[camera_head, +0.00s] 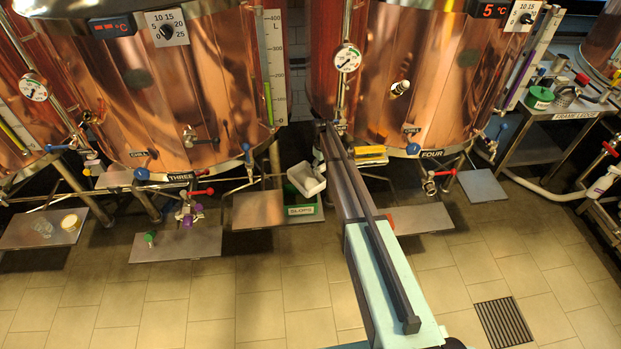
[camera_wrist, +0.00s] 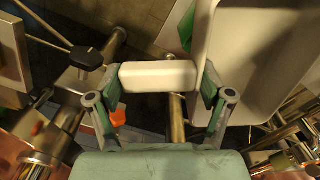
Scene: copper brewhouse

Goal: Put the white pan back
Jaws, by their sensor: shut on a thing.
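The white pan (camera_head: 306,178) hangs tilted just above the green bin labelled SLOPS (camera_head: 301,211) in the head view. My gripper sits at the pan's right side there, mostly hidden by my own arm. In the wrist view my gripper (camera_wrist: 160,92) is shut on a white block-like part, which appears to be the pan's handle. The pan's body (camera_wrist: 265,65) fills the upper right of that view. Its inside looks empty where it shows. A bit of green (camera_wrist: 187,30) shows beside the pan's wall.
Copper tanks (camera_head: 187,95) stand along the back, with taps and valves low on their fronts. Flat metal plates (camera_head: 176,245) sit beneath them. A steel side table (camera_head: 535,150) holds several items at right. The tiled floor in front is mostly clear, with a drain grate (camera_head: 503,323).

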